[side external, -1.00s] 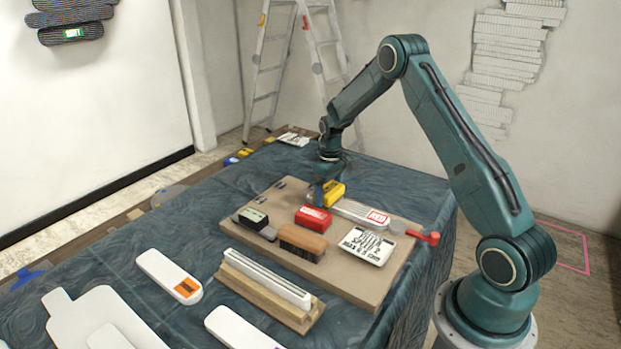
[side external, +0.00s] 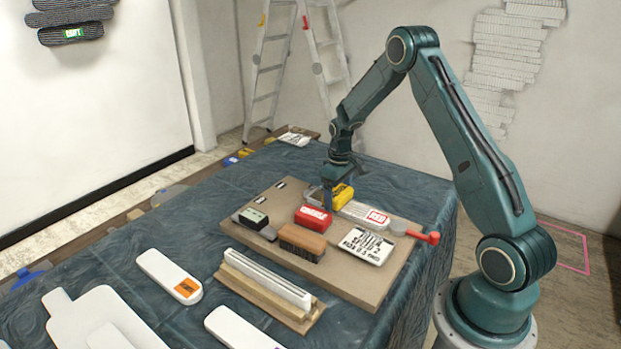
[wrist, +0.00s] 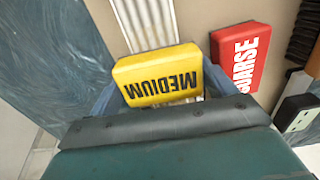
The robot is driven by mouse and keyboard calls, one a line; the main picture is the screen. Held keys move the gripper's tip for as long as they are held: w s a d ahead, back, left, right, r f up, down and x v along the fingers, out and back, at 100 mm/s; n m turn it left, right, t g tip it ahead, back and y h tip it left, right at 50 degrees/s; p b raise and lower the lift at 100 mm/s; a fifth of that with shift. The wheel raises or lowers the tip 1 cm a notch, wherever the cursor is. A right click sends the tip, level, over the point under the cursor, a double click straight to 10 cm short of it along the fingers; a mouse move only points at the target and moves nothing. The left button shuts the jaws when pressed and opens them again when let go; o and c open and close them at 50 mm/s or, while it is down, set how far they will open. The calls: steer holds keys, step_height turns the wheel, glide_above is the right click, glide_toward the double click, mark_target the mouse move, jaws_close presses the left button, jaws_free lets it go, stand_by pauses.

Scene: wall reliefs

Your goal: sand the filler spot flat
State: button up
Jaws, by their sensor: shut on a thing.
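A yellow block marked MEDIUM (side external: 342,196) is between the fingers of my gripper (side external: 334,184) at the far side of the brown board (side external: 340,285). In the wrist view the yellow block (wrist: 158,77) sits between both fingertips, and my gripper (wrist: 160,92) is shut on it. I cannot tell whether the block still touches the board. A red block marked COARSE (side external: 313,217) lies close to it; it also shows in the wrist view (wrist: 240,60). I cannot make out the filler spot in either view.
On the board are a wooden brush (side external: 302,242), a dark block with a pale green top (side external: 253,218), a white lettered card (side external: 366,246) and a red-handled tool (side external: 428,237). White pieces (side external: 168,275) lie in front. A stepladder (side external: 300,75) stands behind. The cloth's left middle is clear.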

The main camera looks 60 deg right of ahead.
steer(key=shift+s, duration=1.05)
steer(key=shift+w, duration=3.65)
steer(key=shift+s, duration=3.65)
steer(key=shift+w+r, duration=0.15)
steer(key=shift+r, duration=3.9)
